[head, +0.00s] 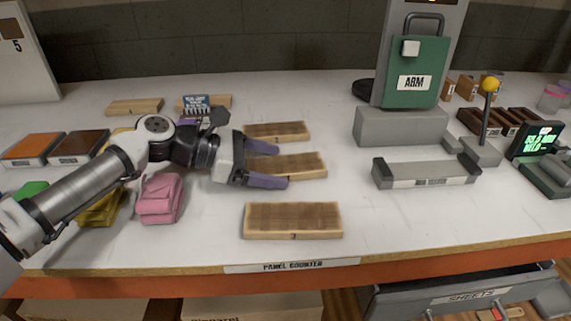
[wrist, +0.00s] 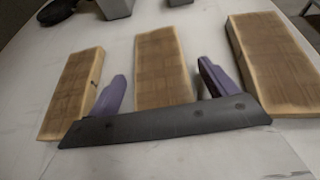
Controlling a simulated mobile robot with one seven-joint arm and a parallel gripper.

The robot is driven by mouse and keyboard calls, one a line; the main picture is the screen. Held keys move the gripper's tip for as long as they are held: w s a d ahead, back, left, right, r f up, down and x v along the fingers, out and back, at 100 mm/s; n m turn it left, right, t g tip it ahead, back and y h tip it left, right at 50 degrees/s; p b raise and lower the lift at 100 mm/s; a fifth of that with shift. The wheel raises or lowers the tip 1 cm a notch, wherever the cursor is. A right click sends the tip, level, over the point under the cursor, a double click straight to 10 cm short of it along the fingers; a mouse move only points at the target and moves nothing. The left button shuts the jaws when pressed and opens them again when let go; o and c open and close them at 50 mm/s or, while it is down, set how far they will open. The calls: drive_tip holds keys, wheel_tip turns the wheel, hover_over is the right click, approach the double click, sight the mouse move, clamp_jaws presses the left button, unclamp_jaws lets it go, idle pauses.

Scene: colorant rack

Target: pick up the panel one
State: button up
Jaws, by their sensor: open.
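Three wooden panels lie in a row on the white counter: a back panel (head: 277,131), a middle panel (head: 303,164) and a front panel (head: 293,219). A small mark shows on the front panel's edge, too small to read, so I cannot tell which is panel one. My gripper (head: 282,166) is open and empty, with its purple fingers either side of the middle panel's near end. In the wrist view the middle panel (wrist: 163,62) lies between the fingers, with the other panels at left (wrist: 72,92) and right (wrist: 272,62). Finger contact with the panel is not clear.
A grey tray (head: 425,173) and a grey stand with a green ARM plate (head: 413,70) are at right. The counter front (head: 400,225) is clear between panels and tray.

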drive_tip(key=shift+d, duration=0.15)
drive_tip(key=c, duration=1.1)
